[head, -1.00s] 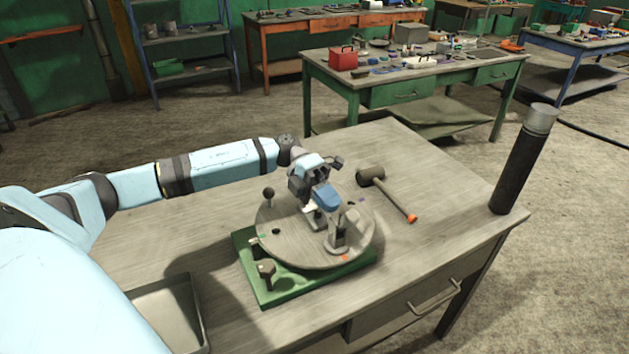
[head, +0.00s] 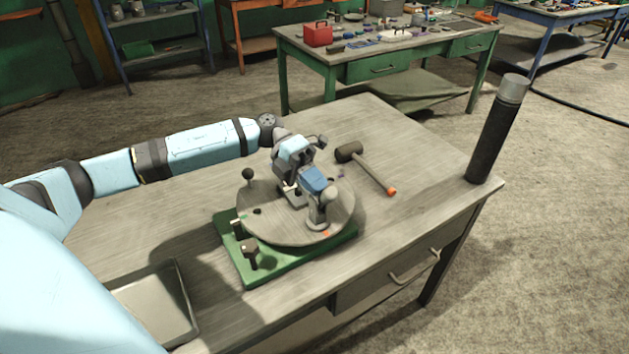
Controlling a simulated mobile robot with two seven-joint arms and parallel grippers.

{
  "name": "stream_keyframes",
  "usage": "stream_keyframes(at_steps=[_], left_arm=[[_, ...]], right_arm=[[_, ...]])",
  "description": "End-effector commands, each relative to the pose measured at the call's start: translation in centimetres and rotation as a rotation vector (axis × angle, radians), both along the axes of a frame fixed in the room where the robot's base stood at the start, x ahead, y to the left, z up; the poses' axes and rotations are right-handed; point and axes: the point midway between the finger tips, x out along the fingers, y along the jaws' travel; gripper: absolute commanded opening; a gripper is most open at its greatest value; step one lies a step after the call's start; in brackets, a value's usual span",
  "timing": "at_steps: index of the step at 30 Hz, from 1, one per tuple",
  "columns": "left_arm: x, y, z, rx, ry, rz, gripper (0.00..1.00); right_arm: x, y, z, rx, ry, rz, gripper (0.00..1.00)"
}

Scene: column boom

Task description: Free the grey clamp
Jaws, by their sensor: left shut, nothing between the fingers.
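A round grey turntable disc (head: 275,226) sits on a green base plate (head: 290,262) on the workbench. A grey upright fitting (head: 318,217), which looks like the grey clamp, stands on the disc's front right, near an orange mark. Another small grey piece (head: 294,197) on the disc is partly hidden by my arm. My left gripper (head: 323,194) is over the disc, shut and empty, its tips close to the top of the upright fitting. I cannot tell whether they touch it. My right gripper is not in view.
A mallet (head: 368,168) lies behind right. A dark cylinder (head: 492,135) stands at the bench's right corner. A metal tray (head: 150,305) lies front left. The bench's left part is clear.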

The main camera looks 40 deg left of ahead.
Motion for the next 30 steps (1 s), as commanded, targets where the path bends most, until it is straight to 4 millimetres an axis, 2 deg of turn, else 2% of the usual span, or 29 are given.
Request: stream_keyframes(at_steps=[11,23,30], left_arm=[[-0.4,-0.8,0.0,0.078,-0.033,-0.006,0.00],[-1.2,-2.8,-0.6,0.325,-0.136,-0.005,0.00],[-1.6,-3.7,-1.4,0.317,-0.131,-0.003,0.00]], right_arm=[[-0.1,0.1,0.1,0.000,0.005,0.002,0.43],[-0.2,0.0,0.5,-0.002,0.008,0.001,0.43],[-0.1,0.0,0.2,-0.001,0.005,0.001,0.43]])
